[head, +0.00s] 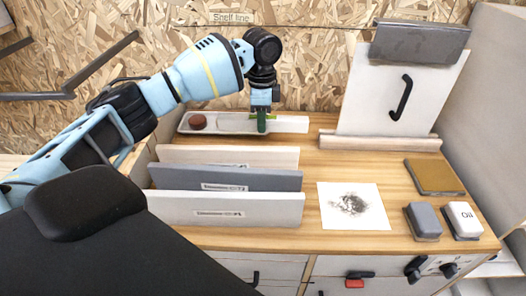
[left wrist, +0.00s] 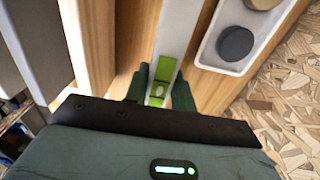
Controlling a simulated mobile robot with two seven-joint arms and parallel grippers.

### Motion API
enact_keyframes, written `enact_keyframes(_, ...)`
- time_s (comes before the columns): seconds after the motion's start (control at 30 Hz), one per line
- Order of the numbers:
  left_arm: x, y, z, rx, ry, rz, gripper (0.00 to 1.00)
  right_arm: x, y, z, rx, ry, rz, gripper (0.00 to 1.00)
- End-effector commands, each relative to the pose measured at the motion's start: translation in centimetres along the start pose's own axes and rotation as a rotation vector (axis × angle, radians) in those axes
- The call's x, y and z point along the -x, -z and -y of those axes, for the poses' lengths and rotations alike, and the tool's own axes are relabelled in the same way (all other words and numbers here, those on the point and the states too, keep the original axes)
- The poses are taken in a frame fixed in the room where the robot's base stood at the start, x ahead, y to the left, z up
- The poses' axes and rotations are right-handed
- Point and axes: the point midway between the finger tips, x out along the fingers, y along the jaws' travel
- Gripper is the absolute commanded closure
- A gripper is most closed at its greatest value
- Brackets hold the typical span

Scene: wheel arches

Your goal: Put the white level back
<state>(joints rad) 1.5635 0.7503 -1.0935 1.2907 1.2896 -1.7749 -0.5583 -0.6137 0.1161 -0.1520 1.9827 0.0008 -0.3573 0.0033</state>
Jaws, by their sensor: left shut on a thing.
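The white level (head: 290,124) is a long pale bar near the back of the wooden bench, below the chipboard wall. Its white body (left wrist: 176,30) and green middle (left wrist: 163,80) show in the left wrist view. My left gripper (head: 262,120) reaches down over it from above. In the left wrist view the gripper (left wrist: 162,95) has its dark green fingers on either side of the green part, shut on the level. I cannot tell whether the level touches the bench. My right gripper is not in view.
A pale tray (left wrist: 205,55) with round pucks lies close beside the level. Several upright boards (head: 240,178) stand in front. A sketch sheet (head: 335,213), brown pad (head: 434,176), grey block (head: 423,220) and "Oil" block (head: 463,219) lie right. A leaning white panel (head: 370,95) stands back right.

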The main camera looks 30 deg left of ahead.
Motion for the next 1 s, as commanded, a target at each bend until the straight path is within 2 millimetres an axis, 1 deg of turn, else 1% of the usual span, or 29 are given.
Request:
enact_keyframes(0.03, -1.0, -0.1, -0.1, 0.001, -0.004, 0.004, 1.0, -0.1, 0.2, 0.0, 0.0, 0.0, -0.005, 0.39)
enact_keyframes(0.2, -3.4, -0.1, -0.1, 0.001, -0.003, 0.003, 1.0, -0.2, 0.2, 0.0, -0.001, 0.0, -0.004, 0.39)
enact_keyframes(0.3, -4.0, -0.1, -0.1, 0.0, -0.002, 0.002, 1.0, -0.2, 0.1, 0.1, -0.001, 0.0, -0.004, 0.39)
enact_keyframes(0.47, -4.2, -0.1, -0.1, 0.0, -0.002, 0.001, 1.0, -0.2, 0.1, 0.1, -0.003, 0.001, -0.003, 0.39)
enact_keyframes(0.57, -5.4, -0.1, -0.1, 0.0, -0.004, 0.003, 1.0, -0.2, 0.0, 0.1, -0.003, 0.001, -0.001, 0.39)
enact_keyframes(0.7, -7.7, -0.1, -0.1, 0.001, -0.005, 0.004, 1.0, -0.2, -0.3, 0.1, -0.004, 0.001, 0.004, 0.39)
enact_keyframes(0.8, -8.7, -0.1, -0.1, 0.001, -0.004, 0.002, 1.0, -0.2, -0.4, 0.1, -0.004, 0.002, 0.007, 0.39)
enact_keyframes(1.0, -9.1, -0.1, -0.1, 0.0, -0.002, 0.001, 1.0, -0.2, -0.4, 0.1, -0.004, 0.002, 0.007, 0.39)
